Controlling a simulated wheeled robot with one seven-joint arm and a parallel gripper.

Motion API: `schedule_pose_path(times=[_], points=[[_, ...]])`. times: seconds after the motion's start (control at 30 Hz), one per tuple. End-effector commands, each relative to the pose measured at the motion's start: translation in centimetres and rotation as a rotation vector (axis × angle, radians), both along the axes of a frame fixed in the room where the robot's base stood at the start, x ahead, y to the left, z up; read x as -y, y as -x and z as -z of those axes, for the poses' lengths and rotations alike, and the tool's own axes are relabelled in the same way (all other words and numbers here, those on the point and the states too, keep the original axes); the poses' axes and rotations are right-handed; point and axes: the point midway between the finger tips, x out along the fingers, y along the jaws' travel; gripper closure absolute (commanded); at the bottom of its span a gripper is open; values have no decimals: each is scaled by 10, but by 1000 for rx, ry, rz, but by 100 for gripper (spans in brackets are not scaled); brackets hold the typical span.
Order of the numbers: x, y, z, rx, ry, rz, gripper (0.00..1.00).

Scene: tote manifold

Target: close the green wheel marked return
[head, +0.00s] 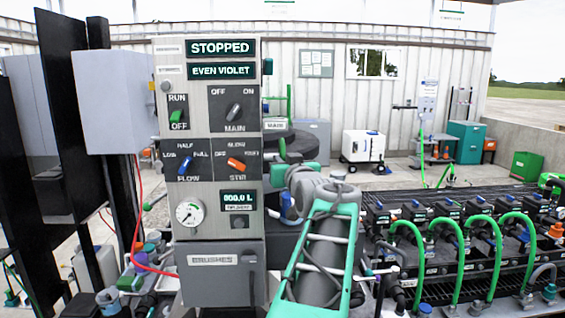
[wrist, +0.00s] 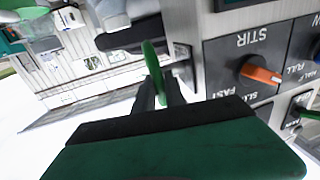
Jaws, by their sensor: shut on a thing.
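A thin green wheel (wrist: 153,66) shows almost edge-on in the wrist view, beside the grey control panel. My gripper (wrist: 160,92) is shut on its rim, with the dark fingers on either side of it. In the head view a small green piece (head: 283,150), seemingly the same wheel, shows at the panel's right edge, just beyond my teal gripper body. My arm hides most of that area there. I cannot read a "return" mark in either view, and how far the wheel is turned cannot be told.
The control panel (head: 218,220) stands close left of my arm; its orange STIR knob (wrist: 262,76) is near my gripper. A dark rack with green hoses (head: 456,245) fills the right. A white wheeled box (head: 363,146) stands on open floor behind.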

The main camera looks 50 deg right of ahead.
Motion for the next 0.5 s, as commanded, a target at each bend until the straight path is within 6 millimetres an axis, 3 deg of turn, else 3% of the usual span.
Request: schedule_pose_path(times=[0.5], points=[[0, 0, -6, -22, -26, 2, 100]])
